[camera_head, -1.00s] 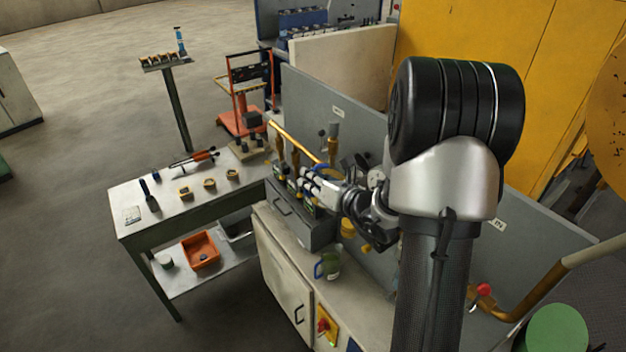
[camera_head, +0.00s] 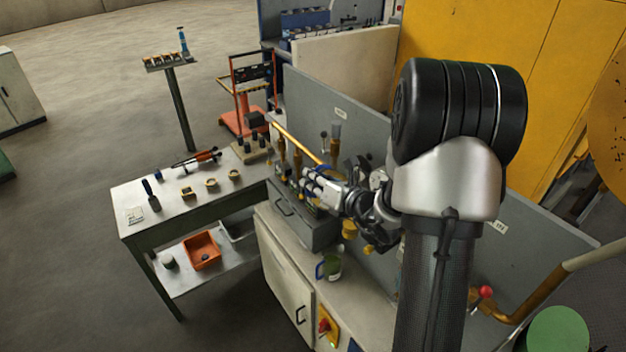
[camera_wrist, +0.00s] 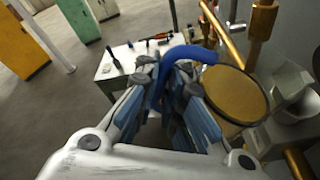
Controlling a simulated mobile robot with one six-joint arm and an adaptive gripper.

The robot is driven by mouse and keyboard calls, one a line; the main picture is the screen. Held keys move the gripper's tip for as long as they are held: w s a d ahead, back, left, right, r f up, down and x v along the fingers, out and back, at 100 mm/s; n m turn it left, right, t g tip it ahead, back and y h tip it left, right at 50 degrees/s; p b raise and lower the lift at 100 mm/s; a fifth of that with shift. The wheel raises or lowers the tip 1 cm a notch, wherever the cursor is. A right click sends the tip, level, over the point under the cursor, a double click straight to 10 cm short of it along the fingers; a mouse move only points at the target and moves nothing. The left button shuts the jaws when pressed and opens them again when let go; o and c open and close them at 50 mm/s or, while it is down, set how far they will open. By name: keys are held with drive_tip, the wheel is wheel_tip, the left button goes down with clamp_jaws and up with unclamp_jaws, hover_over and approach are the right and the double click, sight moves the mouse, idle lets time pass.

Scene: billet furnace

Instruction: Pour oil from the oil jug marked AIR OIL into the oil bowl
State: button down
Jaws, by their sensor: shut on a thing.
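Another jug (camera_head: 329,268), greenish with a blue handle, stands upright on the cabinet below. I cannot make out the oil bowl for certain.
A workbench (camera_head: 150,218) to the left holds small parts and tools.

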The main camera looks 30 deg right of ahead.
sight(317, 168)
drive_tip(key=shift+r, duration=0.15)
drive_tip(key=shift+d+r+m+y+p, duration=0.15)
drive_tip(key=shift+r+m+p, duration=0.2)
drive_tip(key=shift+r+p, duration=0.25)
drive_tip(key=shift+d+r+m+y+p, duration=0.15)
drive_tip(key=shift+r+m+p, duration=0.2)
drive_tip(key=shift+p, duration=0.4)
drive_tip(key=shift+a+r, duration=0.1)
drive_tip(key=shift+r, duration=0.05)
drive_tip(key=shift+d+r+m+t+y+p, duration=0.15)
drive_tip(key=shift+r+m+p, duration=0.2)
drive_tip(key=shift+p, duration=0.25)
drive_tip(key=shift+d+r+m+t+y+p, duration=0.15)
drive_tip(key=shift+r+m+p, duration=0.1)
drive_tip(key=shift+r+p, duration=0.25)
drive_tip(key=shift+r+p, duration=0.2)
drive_tip(key=shift+p, duration=0.2)
idle(0.3)
drive_tip(key=shift+d+r+m+y+p, duration=0.3)
drive_tip(key=shift+d+r+m+p, duration=0.25)
drive_tip(key=shift+r+m+p, duration=0.5)
drive_tip(key=shift+d+r+m+t+p, duration=0.25)
drive_tip(key=shift+d+r+t+p, duration=0.05)
drive_tip(key=shift+p, duration=0.4)
idle(2.8)
